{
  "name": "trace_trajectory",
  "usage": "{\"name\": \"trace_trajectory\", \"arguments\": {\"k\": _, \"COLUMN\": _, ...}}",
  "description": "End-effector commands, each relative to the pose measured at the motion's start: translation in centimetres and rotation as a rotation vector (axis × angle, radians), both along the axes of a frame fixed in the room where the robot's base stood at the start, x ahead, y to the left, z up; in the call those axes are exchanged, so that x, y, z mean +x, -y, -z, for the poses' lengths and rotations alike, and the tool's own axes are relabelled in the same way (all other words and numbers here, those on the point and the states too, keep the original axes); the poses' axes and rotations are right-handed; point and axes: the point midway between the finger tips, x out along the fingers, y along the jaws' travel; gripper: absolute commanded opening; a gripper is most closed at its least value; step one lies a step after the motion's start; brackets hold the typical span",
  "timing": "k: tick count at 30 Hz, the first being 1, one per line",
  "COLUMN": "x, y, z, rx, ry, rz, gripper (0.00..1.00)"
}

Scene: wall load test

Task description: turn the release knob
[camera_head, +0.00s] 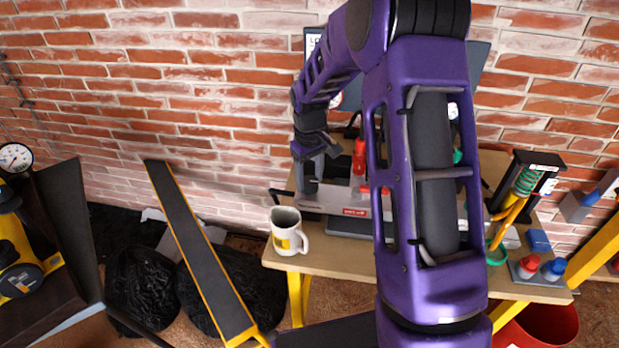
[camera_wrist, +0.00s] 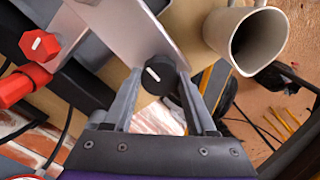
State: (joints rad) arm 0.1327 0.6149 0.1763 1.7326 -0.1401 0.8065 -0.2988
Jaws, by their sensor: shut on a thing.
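The black round release knob (camera_wrist: 155,72) with a white mark shows in the middle of the wrist view, beside a pale metal plate (camera_wrist: 125,32). My gripper (camera_wrist: 159,82) has one finger on each side of the knob and is shut on it. The white mark lies slantwise across the knob's face. In the head view my gripper (camera_head: 312,160) is over the left part of the bench, at the grey test fixture (camera_head: 330,201). The knob cannot be made out there, and my arm hides much of the fixture.
A white mug (camera_head: 287,232) stands at the bench's left front corner, close to the gripper in the wrist view (camera_wrist: 245,38). A red hexagonal knob (camera_wrist: 40,46) and a red handle (camera_wrist: 15,90) lie on the other side. The brick wall (camera_head: 200,100) is behind the bench (camera_head: 345,259).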

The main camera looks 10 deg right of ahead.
Motion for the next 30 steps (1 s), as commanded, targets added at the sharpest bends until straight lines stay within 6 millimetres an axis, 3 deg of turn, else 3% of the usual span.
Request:
{"name": "trace_trajectory", "arguments": {"k": 2, "x": 0.1, "y": 0.0, "z": -0.1, "rx": -0.001, "ry": 0.004, "rz": -0.002, "gripper": 0.01}}
{"name": "trace_trajectory", "arguments": {"k": 3, "x": 0.1, "y": 0.0, "z": -0.1, "rx": -0.001, "ry": 0.004, "rz": -0.002, "gripper": 0.6}}
{"name": "trace_trajectory", "arguments": {"k": 8, "x": 0.1, "y": 0.0, "z": -0.1, "rx": 0.0, "ry": 0.002, "rz": -0.001, "gripper": 0.86}}
{"name": "trace_trajectory", "arguments": {"k": 20, "x": 0.1, "y": 0.0, "z": -0.9, "rx": -0.001, "ry": 0.003, "rz": 0.0, "gripper": 0.86}}
{"name": "trace_trajectory", "arguments": {"k": 23, "x": 0.1, "y": 0.0, "z": -2.5, "rx": -0.001, "ry": 0.005, "rz": 0.0, "gripper": 0.86}}
{"name": "trace_trajectory", "arguments": {"k": 30, "x": 0.1, "y": 0.0, "z": -8.4, "rx": -0.001, "ry": 0.006, "rz": 0.0, "gripper": 0.86}}
